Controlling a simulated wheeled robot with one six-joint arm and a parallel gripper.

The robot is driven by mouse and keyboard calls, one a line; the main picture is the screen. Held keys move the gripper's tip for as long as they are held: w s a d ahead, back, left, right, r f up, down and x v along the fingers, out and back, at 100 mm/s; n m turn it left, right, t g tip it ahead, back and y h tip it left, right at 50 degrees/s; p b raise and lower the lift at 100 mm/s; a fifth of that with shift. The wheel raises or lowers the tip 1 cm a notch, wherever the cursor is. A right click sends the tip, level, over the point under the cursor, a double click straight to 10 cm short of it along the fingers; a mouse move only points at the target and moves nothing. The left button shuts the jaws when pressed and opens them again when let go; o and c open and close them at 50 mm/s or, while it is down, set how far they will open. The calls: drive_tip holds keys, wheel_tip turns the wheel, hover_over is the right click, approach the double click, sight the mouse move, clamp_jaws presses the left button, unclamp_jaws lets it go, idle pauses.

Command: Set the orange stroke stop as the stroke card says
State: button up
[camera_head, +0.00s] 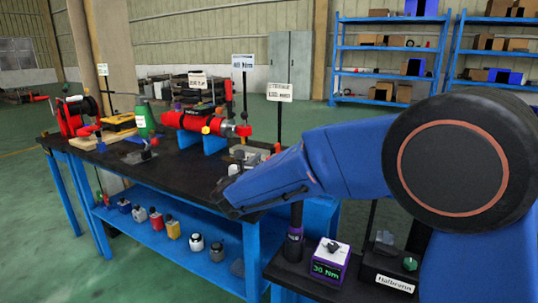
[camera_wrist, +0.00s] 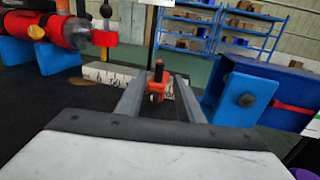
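The orange stroke stop (camera_wrist: 158,84), with a dark knob on top, stands in the wrist view between the two finger lines of my gripper (camera_wrist: 157,77). The fingers are apart, and I see a gap on both sides of the stop. A pale block with dark marks (camera_wrist: 104,74) lies left of it. In the head view a small orange part (camera_head: 277,148) shows at the table's right end, just beyond my arm. A white two-line card (camera_head: 279,92) stands on a post behind it; its text is too small to read surely.
A red cylinder (camera_head: 205,122) on blue supports lies on the black table (camera_head: 185,172); its rod end (camera_wrist: 103,38) is left of my gripper. A blue block with a round knob (camera_wrist: 243,99) is close on the right. A purple box reading 30 Nm (camera_head: 330,262) stands on a side shelf.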

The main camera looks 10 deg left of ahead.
drive_tip(key=s, duration=0.4)
drive_tip(key=s+a, duration=0.1)
drive_tip(key=s, duration=0.2)
